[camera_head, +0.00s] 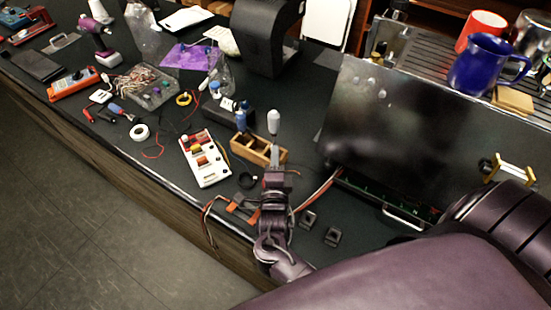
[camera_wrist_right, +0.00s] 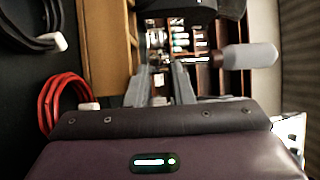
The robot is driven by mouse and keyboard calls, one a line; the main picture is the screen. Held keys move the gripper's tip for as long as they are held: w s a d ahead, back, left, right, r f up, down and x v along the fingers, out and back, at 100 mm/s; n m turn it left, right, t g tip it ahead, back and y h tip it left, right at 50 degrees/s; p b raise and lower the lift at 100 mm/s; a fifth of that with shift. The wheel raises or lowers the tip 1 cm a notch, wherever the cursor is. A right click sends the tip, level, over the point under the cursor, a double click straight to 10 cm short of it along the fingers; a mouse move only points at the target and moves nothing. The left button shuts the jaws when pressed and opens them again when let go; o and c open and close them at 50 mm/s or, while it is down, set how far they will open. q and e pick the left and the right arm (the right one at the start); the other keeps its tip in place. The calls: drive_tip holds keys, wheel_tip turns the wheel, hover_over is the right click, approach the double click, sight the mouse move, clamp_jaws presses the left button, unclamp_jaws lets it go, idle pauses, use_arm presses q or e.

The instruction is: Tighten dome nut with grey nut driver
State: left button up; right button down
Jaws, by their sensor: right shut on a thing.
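My right gripper (camera_head: 275,165) reaches up from the bottom of the head view, over the right end of the wooden compartment box (camera_head: 240,147). It is shut on the grey nut driver, whose pale grey handle (camera_head: 273,122) shows just beyond the fingers. In the right wrist view the fingers (camera_wrist_right: 161,72) are near the driver's thin shaft, and the handle (camera_wrist_right: 248,57) points right. The driver's tip is not clear. Small pale rounded fittings (camera_head: 377,87) sit on the brewer's dark panel (camera_head: 390,130); I cannot tell which is the dome nut. My left gripper is out of view.
A white-and-red meter (camera_head: 205,160) lies left of the box. Red and white wires and two small black blocks (camera_head: 308,219) lie near the front edge. A blue mug (camera_head: 485,65) and a red mug (camera_head: 481,29) stand on the brewer. The table's left side holds many small items.

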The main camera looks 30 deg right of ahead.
sight(274, 133)
drive_tip(key=shift+s+a+f, duration=0.15)
drive_tip(key=shift+f, duration=0.45)
drive_tip(key=shift+f+b, duration=0.2)
drive_tip(key=shift+b, duration=0.25)
idle(0.4)
drive_tip(key=c, duration=1.5)
unclamp_jaws()
drive_tip(key=shift+a, duration=0.1)
drive_tip(key=shift+c, duration=0.2)
drive_tip(key=shift+r+p, duration=0.5)
drive_tip(key=shift+r, duration=0.1)
drive_tip(key=shift+o, duration=1.1)
drive_tip(key=shift+w+r+p, duration=0.2)
drive_tip(key=shift+r+p, duration=0.25)
drive_tip(key=shift+r, duration=0.1)
drive_tip(key=shift+w+d+r+p, duration=0.1)
drive_tip(key=shift+r+p, duration=0.8)
drive_tip(key=shift+r, duration=0.4)
drive_tip(key=shift+d+r+p, duration=0.1)
drive_tip(key=shift+r+p, duration=0.75)
drive_tip(key=shift+r, duration=0.45)
